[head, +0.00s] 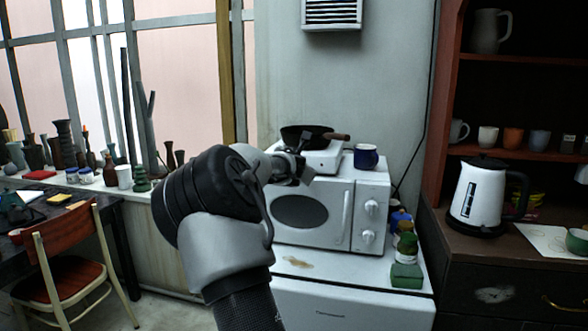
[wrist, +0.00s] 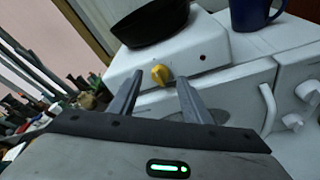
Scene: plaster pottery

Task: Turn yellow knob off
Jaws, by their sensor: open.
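The yellow knob (wrist: 160,75) is on the front face of a white hot plate (wrist: 222,60), which also shows in the head view (head: 326,158). In the head view the knob is hidden behind my gripper (head: 303,172). In the wrist view my gripper (wrist: 158,88) is open, with one finger to each side of the knob and the knob between and beyond the tips. I cannot tell if either finger touches it. A small dark red dot (wrist: 202,57) is to the right of the knob on the same face.
A dark pan (head: 303,134) sits on the hot plate, its brown handle pointing right. The hot plate stands on a white microwave (head: 335,210). A blue mug (head: 365,157) is beside it. Below is a white fridge (head: 350,300). A kettle (head: 475,195) stands at the right.

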